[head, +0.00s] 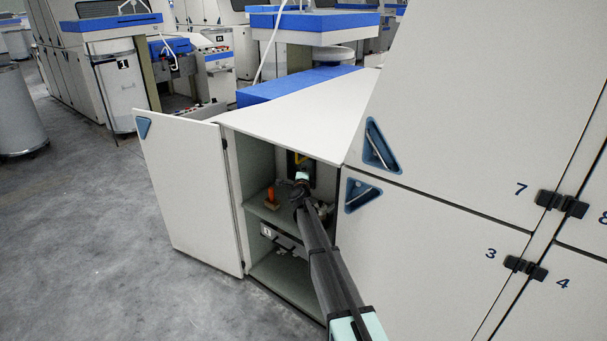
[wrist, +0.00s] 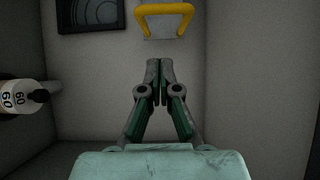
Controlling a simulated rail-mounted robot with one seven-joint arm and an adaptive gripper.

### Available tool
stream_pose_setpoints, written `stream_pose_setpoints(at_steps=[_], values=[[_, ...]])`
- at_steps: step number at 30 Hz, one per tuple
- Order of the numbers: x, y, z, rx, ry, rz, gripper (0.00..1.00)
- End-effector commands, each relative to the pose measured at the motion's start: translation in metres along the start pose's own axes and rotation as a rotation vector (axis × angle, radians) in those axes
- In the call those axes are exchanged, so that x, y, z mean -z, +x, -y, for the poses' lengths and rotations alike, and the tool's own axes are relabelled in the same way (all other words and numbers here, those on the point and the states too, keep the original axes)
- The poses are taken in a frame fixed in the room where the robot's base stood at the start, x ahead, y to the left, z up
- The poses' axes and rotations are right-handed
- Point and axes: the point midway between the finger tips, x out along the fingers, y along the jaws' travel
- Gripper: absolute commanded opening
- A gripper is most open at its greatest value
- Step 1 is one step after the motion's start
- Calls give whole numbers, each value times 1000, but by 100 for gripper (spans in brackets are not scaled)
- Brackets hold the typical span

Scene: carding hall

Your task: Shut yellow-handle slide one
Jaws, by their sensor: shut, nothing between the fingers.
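The yellow handle (wrist: 164,13) is a bent bar on a pale slide plate (wrist: 163,30) at the back of an open cabinet, at the top of the wrist view. In the head view, a small bit of the yellow handle (head: 298,158) shows just above my gripper. My gripper (wrist: 159,62) is shut and empty, its fingertips below the handle in the picture and apart from it. In the head view my gripper (head: 301,185) reaches inside the cabinet, and my arm hides part of the interior. How far the slide is open cannot be told.
The cabinet door (head: 190,190) stands open to the left. An orange object (head: 271,194) stands on the cabinet shelf (head: 270,212). A bottle marked 60 (wrist: 18,97) lies at the left in the wrist view. A dark frame (wrist: 90,14) is at upper left. Closed panels (head: 440,240) flank the right.

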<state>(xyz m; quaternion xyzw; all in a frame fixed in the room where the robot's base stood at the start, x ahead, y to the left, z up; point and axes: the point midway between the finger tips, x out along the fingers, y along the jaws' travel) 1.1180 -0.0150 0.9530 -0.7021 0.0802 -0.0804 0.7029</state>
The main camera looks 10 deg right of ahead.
Motion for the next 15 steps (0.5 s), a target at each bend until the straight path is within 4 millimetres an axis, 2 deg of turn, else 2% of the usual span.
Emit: stream_pose_setpoints(at_steps=[1, 6, 9, 15], values=[[-1, 16, 2, 0, 0, -1, 0], [-2, 48, 2, 0, 0, 0, 0], [-16, 56, 3, -1, 0, 2, 0], [-27, 66, 1, 0, -1, 0, 0]])
